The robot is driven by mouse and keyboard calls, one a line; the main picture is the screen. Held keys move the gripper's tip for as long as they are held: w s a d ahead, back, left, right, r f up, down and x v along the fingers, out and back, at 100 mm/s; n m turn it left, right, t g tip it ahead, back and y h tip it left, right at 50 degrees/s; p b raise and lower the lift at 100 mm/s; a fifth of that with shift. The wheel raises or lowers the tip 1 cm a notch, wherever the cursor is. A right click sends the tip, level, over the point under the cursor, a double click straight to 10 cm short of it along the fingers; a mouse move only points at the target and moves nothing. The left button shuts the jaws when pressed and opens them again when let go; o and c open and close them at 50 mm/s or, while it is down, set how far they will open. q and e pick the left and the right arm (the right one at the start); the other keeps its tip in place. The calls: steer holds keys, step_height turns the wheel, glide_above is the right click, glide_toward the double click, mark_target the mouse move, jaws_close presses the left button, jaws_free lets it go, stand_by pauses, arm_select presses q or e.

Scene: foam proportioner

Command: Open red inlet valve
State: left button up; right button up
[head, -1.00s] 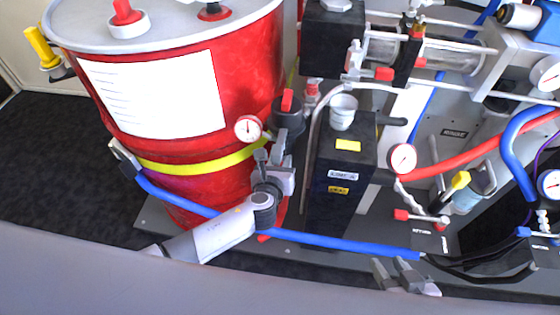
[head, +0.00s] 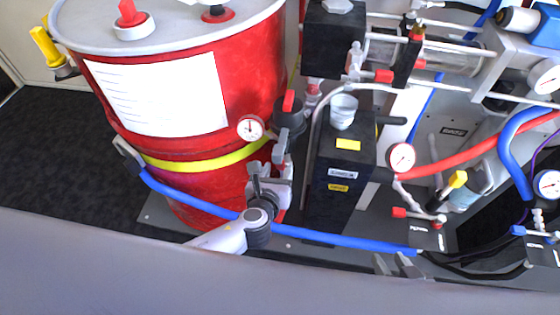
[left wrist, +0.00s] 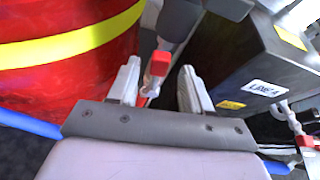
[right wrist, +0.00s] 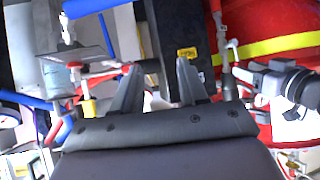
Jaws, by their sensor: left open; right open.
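A red valve handle (left wrist: 160,63) shows between the open fingers of my left gripper (left wrist: 155,85) in the left wrist view, with a gap on both sides. A white stem continues below it. In the head view my left gripper (head: 270,170) is beside the red drum (head: 250,90), below a grey fitting (head: 290,118) with a red handle on top (head: 289,100). My gripper largely hides the lower valve there. My right gripper (head: 396,262) is low in the head view, partly cut off by a grey foreground surface. Its fingers (right wrist: 157,78) are open and empty in the right wrist view.
A black box (head: 342,170) with yellow and white labels stands right of my left gripper. A blue hose (head: 330,243) runs low across the front. Gauges (head: 401,157), a red hose (head: 470,160) and another red-handled valve (head: 400,212) are further right.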

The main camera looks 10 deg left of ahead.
arm_select(q)
steer(key=shift+s+r, duration=0.25)
steer(key=shift+s, duration=0.45)
